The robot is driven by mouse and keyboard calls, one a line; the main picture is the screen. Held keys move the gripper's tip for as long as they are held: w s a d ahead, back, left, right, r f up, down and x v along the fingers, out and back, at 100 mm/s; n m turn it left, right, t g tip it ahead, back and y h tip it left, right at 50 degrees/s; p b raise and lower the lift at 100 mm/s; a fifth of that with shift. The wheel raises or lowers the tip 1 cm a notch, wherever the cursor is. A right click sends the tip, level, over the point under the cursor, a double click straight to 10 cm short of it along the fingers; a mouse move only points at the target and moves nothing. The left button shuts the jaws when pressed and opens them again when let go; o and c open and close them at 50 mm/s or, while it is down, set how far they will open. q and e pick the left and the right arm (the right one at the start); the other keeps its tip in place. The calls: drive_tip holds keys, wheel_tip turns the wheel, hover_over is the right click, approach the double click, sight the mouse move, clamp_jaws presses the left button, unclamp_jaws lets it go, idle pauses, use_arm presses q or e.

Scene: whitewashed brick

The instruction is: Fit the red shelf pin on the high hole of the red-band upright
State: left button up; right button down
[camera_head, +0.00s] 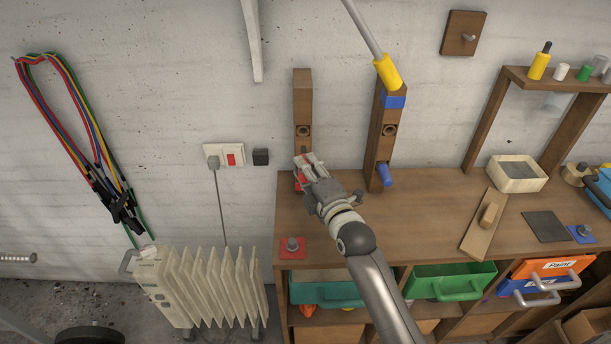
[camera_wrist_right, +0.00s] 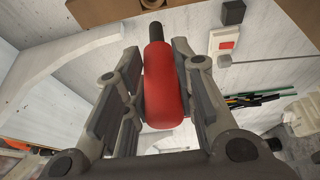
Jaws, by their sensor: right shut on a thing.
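My right gripper (camera_head: 311,166) is shut on the red shelf pin (camera_wrist_right: 163,88). In the wrist view the pin's dark tip (camera_wrist_right: 155,32) points away from me, toward brown wood at the top edge. The left wooden upright (camera_head: 303,93) stands against the wall, with one ringed hole (camera_head: 303,130) clear above my gripper. My gripper covers its lower part, where red shows; I cannot tell how much is band and how much pin. The right upright (camera_head: 378,135) has a blue band (camera_head: 393,101), a ringed hole and a blue pin (camera_head: 385,175) low down. My left gripper is out of view.
The bench top (camera_head: 430,210) carries a red plate with a metal knob (camera_head: 292,247), a wooden float (camera_head: 484,224) and a box (camera_head: 516,173). A yellow-ended rod (camera_head: 387,70) meets the right upright's top. A radiator (camera_head: 205,287) stands at left.

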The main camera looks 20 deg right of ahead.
drive_tip(key=shift+w, duration=0.15)
drive_tip(key=shift+r+p, duration=0.15)
drive_tip(key=shift+p, duration=0.2)
drive_tip(key=shift+b, duration=0.3)
drive_tip(key=shift+w+d, duration=0.1)
drive_tip(key=shift+w, duration=0.25)
drive_tip(key=w, duration=0.1)
drive_tip(key=w+d+b, duration=0.1)
drive_tip(key=w, duration=0.1)
drive_tip(key=shift+w+f, duration=0.2)
drive_tip(key=shift+w, duration=0.1)
drive_tip(key=shift+w+d+b, duration=0.15)
drive_tip(key=shift+w+b, duration=0.2)
drive_tip(key=shift+r, duration=0.1)
drive_tip(key=shift+r+p, duration=0.1)
drive_tip(key=shift+p, duration=0.25)
